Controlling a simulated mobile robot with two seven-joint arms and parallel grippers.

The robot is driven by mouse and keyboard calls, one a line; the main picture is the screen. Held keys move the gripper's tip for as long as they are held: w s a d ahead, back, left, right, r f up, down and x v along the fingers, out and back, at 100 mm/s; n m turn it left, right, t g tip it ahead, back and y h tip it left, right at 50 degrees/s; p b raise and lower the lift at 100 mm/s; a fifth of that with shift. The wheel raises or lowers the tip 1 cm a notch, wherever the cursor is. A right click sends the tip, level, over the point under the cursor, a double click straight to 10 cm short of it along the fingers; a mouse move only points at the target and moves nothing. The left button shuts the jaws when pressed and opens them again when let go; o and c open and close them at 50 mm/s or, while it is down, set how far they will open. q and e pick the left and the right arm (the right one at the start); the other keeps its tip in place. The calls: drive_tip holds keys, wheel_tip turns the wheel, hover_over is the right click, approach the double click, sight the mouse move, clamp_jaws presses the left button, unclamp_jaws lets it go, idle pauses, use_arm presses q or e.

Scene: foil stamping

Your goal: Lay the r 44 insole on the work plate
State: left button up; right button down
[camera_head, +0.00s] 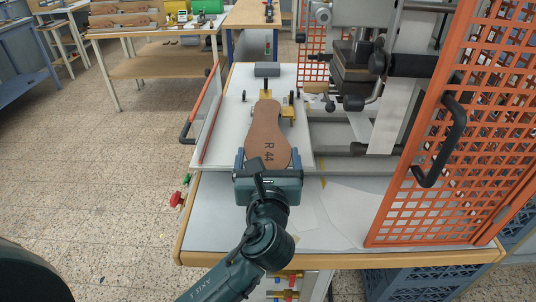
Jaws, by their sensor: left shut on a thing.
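My right gripper is not in view.
An orange mesh guard (455,120) with a black handle stands at the right. The stamping press head (354,75) is at the back right. A guard panel with an orange handle (188,130) is left of the plate. A wooden table (150,67) is behind.

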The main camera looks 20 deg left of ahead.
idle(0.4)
use_arm(q)
drive_tip(key=shift+p, duration=0.3)
idle(0.7)
drive_tip(key=shift+p, duration=0.4)
idle(0.4)
drive_tip(key=shift+f, duration=0.2)
idle(0.8)
drive_tip(key=o, duration=0.7)
drive_tip(key=shift+o, duration=0.7)
